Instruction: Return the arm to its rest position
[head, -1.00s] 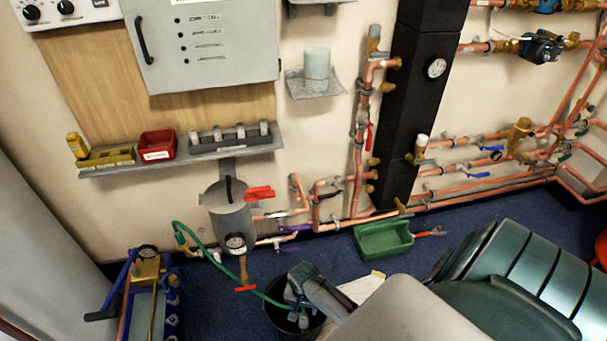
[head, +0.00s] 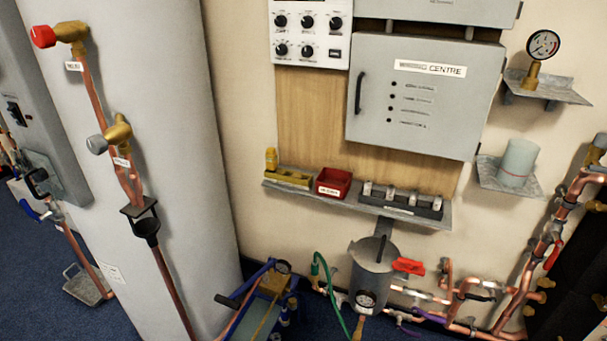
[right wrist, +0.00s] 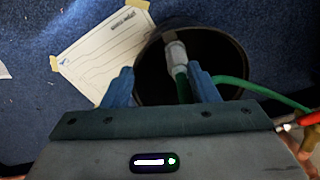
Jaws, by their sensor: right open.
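My right gripper (right wrist: 162,84) shows in the right wrist view. Its two blue fingers are spread apart with nothing held between them. It is over a black bucket (right wrist: 236,62). The grey end fitting (right wrist: 175,54) of a green hose (right wrist: 235,83) lies in the bucket, seen between the fingers and apart from them as far as I can tell. The hose also shows in the head view (head: 331,290), hanging beside the grey pot (head: 372,268). Neither gripper shows in the head view now, and my left gripper is in no view.
A paper sheet (right wrist: 105,55) lies on the blue carpet next to the bucket. In the head view, a blue-framed pump (head: 262,300) stands on the floor beside a large pale cylinder (head: 185,150). A wall shelf (head: 425,215) and copper pipes (head: 520,290) stick out from the wall.

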